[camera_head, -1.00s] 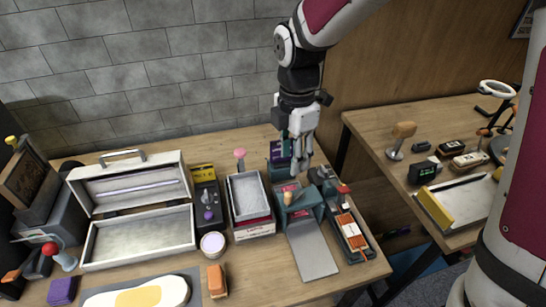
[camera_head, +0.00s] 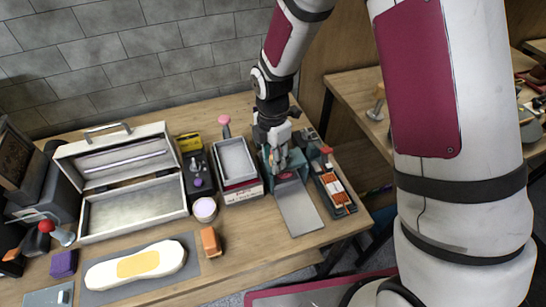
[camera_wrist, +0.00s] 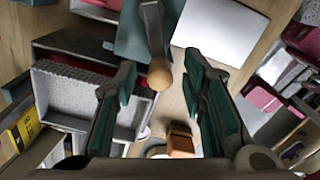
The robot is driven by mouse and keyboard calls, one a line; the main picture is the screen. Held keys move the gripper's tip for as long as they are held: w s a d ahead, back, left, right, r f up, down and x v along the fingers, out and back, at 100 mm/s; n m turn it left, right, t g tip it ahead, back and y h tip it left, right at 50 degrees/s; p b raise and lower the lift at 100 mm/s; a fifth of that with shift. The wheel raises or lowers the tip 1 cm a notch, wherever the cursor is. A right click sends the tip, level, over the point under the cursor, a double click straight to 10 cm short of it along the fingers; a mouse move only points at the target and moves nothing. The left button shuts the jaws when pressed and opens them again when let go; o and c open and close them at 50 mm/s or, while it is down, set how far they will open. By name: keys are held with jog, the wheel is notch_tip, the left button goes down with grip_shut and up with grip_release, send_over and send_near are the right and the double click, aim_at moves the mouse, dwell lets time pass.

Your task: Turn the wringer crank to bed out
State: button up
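The wringer (camera_head: 265,165) is a teal press near the right end of the bench. Its flat grey bed (camera_head: 299,208) sticks out toward the front edge and also shows as a pale plate in the wrist view (camera_wrist: 222,28). The crank (camera_wrist: 153,28) is a grey arm ending in a round wooden knob (camera_wrist: 160,75). My gripper (camera_wrist: 160,82) is open above the wringer, its green-padded fingers on either side of the knob with gaps visible. In the head view my gripper (camera_head: 281,158) covers the crank and part of the press.
A grey tray (camera_head: 252,180) on boxes stands close left of the wringer. A long dark holder with orange pieces (camera_head: 338,200) lies close right. An orange block (camera_head: 211,242) and a round jar (camera_head: 205,209) sit further left. Open wood lies in front of the tray.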

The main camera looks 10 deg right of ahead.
jog(key=shift+f, duration=0.25)
grip_shut()
